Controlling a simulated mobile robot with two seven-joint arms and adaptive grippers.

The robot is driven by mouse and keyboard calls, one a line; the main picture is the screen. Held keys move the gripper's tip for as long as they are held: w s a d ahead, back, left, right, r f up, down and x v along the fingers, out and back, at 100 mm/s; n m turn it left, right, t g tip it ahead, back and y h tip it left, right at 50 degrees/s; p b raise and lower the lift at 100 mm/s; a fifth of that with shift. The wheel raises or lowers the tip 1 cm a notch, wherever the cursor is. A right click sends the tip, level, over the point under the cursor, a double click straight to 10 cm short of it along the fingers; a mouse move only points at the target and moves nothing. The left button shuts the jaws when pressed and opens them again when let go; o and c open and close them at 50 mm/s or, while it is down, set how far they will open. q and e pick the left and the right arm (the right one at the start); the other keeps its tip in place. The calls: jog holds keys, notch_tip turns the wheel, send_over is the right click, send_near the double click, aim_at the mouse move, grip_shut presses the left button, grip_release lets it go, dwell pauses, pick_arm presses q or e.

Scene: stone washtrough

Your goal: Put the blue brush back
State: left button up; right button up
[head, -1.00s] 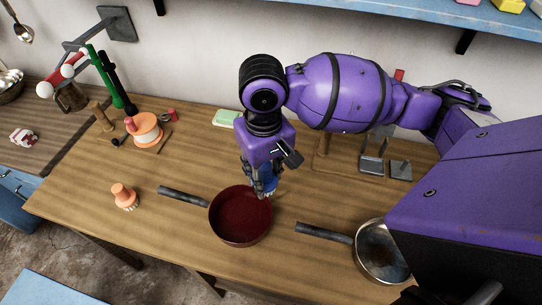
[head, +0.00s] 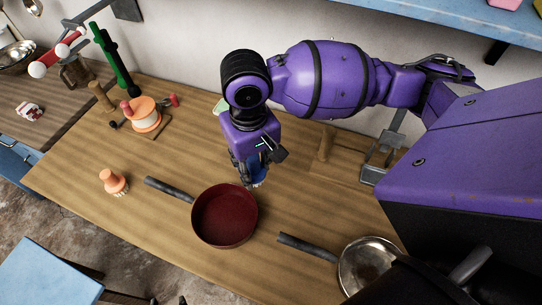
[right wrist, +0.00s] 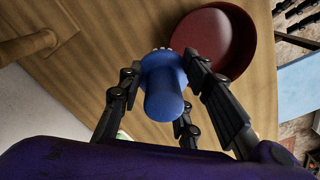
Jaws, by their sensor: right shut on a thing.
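The blue brush (head: 257,173) is in my right gripper (head: 252,180), just behind and right of the red pan. In the right wrist view, the black fingers of the gripper (right wrist: 163,85) close around the blue brush (right wrist: 163,95). Its rounded blue handle faces the camera, and a little of its pale bristles shows at the far side. I cannot tell whether the bristles touch the table. My left gripper is not in view.
The red pan (head: 224,217) lies close to the held brush, and a steel pan (head: 368,265) lies at the right. A salmon brush (head: 114,182) stands at the left. Behind are an orange-topped stand (head: 146,114), a wooden post (head: 326,145) and a metal holder (head: 375,174).

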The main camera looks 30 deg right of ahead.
jog(key=w+d+f+b, duration=0.1)
jog(key=w+d+f, duration=0.7)
jog(key=shift+w+d+f, duration=0.3)
jog(key=shift+f, duration=0.1)
jog(key=shift+w+d+f+b, duration=0.15)
jog(key=shift+f+b, duration=0.1)
jog(key=shift+b, duration=0.05)
notch_tip(320, 180, down, 3)
jog(key=shift+w+d+f, duration=0.1)
jog(key=shift+d+f, duration=0.05)
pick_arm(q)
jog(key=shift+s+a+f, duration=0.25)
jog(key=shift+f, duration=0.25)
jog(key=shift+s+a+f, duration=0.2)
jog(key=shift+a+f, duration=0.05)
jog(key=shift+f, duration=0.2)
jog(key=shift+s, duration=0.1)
pick_arm(e)
jog(key=o, duration=1)
jog(key=shift+f, duration=0.15)
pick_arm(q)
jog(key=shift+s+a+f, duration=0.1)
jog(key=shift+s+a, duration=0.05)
pick_arm(e)
jog(key=shift+o, duration=0.7)
